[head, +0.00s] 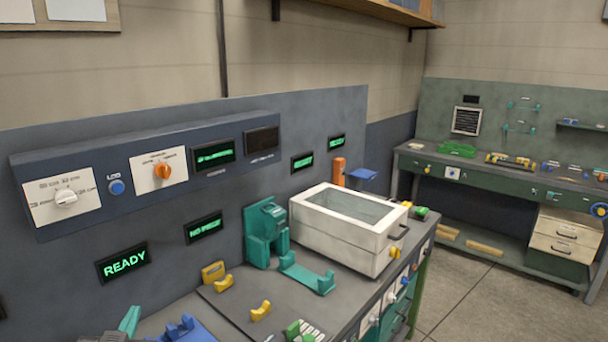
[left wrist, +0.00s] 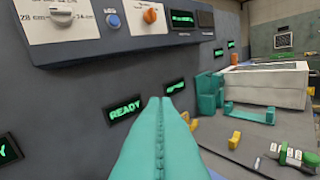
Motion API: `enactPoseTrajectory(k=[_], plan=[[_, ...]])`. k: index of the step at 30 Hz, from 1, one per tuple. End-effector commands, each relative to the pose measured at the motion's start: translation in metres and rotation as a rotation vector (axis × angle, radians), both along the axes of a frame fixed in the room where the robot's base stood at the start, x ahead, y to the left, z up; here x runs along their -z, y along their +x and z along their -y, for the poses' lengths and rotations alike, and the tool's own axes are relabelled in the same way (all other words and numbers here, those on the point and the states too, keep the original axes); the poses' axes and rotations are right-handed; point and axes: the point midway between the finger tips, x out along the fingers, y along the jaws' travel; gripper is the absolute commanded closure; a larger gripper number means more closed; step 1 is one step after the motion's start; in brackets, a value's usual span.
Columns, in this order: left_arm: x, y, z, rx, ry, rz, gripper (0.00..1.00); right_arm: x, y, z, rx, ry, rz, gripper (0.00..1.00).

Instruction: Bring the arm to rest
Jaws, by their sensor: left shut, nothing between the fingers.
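My left gripper (head: 130,318) shows only in part at the bottom left edge of the head view, as a teal fingertip. In the left wrist view its two teal fingers (left wrist: 160,102) lie together along their whole length, shut with nothing between them. They point toward the grey back panel, below the control strip and near the lit READY display (left wrist: 125,110). The READY display also shows in the head view (head: 124,263). My right gripper is in neither view.
A white box with a glass lid (head: 345,235), a teal stand (head: 265,235) and yellow holders (head: 261,311) stand on the bench. A blue part (head: 183,330) lies near the gripper. A control strip (head: 120,170) juts from the panel. A green bench (head: 500,175) stands at the far right.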

Motion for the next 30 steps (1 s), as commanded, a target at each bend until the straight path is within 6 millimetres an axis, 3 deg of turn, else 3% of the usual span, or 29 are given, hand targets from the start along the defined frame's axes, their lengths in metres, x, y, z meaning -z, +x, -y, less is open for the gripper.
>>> enactPoseTrajectory(k=[5,10,15,22,24,30], plan=[[0.084,-0.036,0.021,0.028,-0.057,-0.318,1.0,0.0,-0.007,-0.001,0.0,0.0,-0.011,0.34],[0.166,-0.103,0.047,0.067,-0.108,-0.69,1.0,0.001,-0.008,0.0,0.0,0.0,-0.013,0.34],[0.212,-0.166,0.067,0.102,-0.139,-0.964,1.0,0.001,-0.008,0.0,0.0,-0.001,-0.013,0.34],[0.245,-0.244,0.087,0.146,-0.162,-1.261,1.0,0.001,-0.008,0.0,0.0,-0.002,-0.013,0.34],[0.272,-0.232,0.087,0.142,-0.16,-1.258,1.0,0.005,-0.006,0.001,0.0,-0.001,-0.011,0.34],[0.341,-0.221,0.089,0.141,-0.159,-1.281,1.0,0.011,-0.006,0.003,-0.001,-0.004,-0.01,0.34]])
